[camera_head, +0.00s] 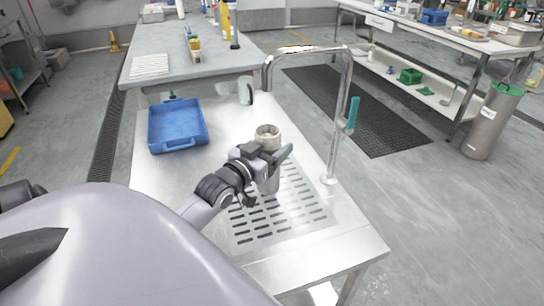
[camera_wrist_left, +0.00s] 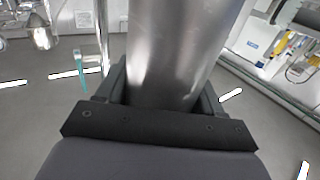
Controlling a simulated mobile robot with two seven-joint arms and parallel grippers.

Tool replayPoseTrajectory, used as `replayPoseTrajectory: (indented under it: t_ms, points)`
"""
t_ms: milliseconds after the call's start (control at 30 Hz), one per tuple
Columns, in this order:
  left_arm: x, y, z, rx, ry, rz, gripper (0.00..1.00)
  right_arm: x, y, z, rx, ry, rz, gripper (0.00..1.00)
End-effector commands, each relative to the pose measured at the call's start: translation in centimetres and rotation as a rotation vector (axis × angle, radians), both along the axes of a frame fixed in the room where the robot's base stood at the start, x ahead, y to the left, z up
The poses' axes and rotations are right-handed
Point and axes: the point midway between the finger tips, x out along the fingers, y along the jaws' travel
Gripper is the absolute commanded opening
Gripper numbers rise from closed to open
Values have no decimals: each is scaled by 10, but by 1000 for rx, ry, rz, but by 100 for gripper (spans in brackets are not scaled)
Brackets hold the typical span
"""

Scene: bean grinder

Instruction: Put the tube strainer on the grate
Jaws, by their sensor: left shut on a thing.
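The tube strainer (camera_head: 268,131) is an upright metal cylinder with a pale open top rim. My left gripper (camera_head: 273,160) is shut around its side; its grey wall fills the space between the fingers in the left wrist view (camera_wrist_left: 168,50). The grate (camera_head: 245,238) is a slotted panel in the steel table top. The strainer's lower end shows over the far part of the grate, partly hidden by the gripper; I cannot tell whether it touches the grate. My right gripper is not in view.
A blue tray (camera_head: 177,124) sits on the steel table (camera_head: 350,235) at the far left. A bent metal pipe (camera_head: 336,130) with a teal handle (camera_head: 352,115) arches along the right edge. A grey workbench (camera_head: 165,45) stands behind. The table's front right corner is clear.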

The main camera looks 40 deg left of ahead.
Motion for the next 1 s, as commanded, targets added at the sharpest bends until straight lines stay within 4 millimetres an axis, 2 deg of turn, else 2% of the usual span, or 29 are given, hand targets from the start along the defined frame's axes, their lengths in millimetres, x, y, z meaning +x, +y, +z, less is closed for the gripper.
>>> replayPoseTrajectory:
  t_ms: [33, 100, 200, 567, 600, 667, 1000]
  points:
    - [0, 0, -11, -1, 4, 1, 26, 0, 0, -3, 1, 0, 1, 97]
    - [0, 0, -21, -1, 3, 0, 26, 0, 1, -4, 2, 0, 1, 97]
    - [0, -1, -27, -1, 1, 0, 26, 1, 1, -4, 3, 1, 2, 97]
    - [0, 0, -30, 0, 0, 0, 26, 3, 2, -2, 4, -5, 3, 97]
    - [0, 0, -31, 0, 2, 0, 77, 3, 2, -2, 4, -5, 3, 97]
    - [0, 0, -31, -1, 3, 0, 93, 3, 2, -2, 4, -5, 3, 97]
    - [0, 0, -27, -1, 2, 0, 93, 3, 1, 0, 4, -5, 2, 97]
